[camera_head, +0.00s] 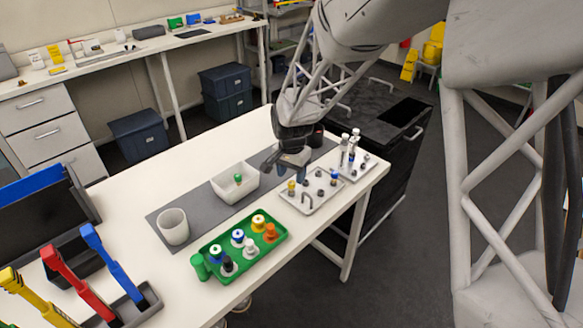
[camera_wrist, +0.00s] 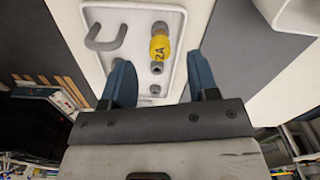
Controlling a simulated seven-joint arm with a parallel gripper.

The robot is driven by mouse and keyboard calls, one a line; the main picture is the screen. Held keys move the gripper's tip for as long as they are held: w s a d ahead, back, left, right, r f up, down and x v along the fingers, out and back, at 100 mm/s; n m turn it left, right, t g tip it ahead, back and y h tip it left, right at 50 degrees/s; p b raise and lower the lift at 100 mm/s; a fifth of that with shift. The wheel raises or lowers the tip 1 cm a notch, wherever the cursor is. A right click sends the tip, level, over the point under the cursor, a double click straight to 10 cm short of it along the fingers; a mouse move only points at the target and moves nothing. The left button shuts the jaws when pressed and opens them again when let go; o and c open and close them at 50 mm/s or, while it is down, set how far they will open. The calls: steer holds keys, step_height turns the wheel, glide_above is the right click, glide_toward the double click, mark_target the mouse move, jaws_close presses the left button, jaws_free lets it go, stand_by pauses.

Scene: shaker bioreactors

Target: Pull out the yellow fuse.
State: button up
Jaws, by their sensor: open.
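The yellow fuse (camera_head: 291,188) stands in a white panel (camera_head: 310,203) near the right end of the table. In the wrist view the fuse (camera_wrist: 160,46) is a yellow cylinder marked "2A" with grey ends, seated on the white panel (camera_wrist: 178,78). My gripper (camera_head: 287,168) is above the panel, close to the fuse. In the wrist view my gripper (camera_wrist: 161,68) is open, with one blue finger to each side of the line of the fuse. The fuse lies a little beyond the fingertips and nothing is held. Contact is not visible.
A grey handle (camera_wrist: 106,32) stands beside the fuse. A white bin (camera_head: 220,183) with a green item, a cup (camera_head: 173,228) and a green tray (camera_head: 215,258) of coloured bottles are to the left. Another panel (camera_head: 357,172) with several upright parts is to the right.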

mark_target(291, 182)
steer(key=shift+f, duration=2.55)
jaws_close()
steer(key=shift+r, duration=1.45)
steer(key=shift+r, duration=1.35)
